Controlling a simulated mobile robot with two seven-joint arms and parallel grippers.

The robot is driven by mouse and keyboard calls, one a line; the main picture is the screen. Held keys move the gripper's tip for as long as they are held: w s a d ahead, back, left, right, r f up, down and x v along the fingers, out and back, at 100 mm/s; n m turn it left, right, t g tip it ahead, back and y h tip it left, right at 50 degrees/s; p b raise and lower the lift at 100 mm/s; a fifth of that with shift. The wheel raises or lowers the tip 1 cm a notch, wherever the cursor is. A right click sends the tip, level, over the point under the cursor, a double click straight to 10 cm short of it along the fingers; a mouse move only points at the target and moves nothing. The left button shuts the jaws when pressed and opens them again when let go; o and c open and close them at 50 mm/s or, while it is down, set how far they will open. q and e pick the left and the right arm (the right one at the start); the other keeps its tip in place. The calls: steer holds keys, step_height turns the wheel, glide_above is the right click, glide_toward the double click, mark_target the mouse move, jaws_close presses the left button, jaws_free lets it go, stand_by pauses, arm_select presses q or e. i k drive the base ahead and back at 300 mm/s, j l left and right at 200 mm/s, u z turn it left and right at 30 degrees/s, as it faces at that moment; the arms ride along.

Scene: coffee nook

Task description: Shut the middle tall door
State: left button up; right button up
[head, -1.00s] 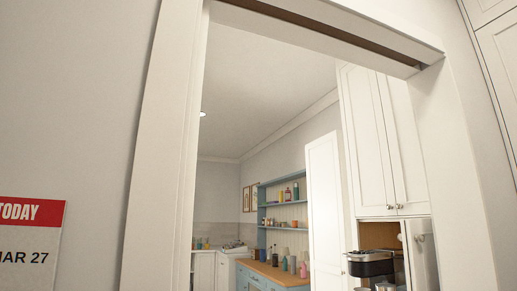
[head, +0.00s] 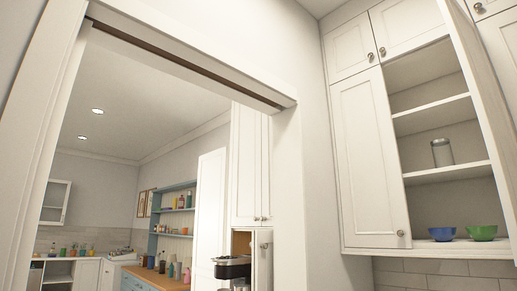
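A white wall cabinet at the right of the head view has a closed tall door (head: 370,160) with a round knob on its left part. Beside it is an open section, and a tall door (head: 487,100) stands swung out at its right side. It seems to be the middle tall door, though the cabinet's right end is cut off by the frame. Neither of my grippers is in view.
The open section holds a glass jar (head: 442,152), a blue bowl (head: 442,233) and a green bowl (head: 482,233). A wide doorway frame (head: 288,190) stands left of the cabinet. Beyond it are a coffee machine (head: 232,267) and blue shelves (head: 178,210).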

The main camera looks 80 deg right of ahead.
mark_target(499, 135)
steer(key=z, duration=3.55)
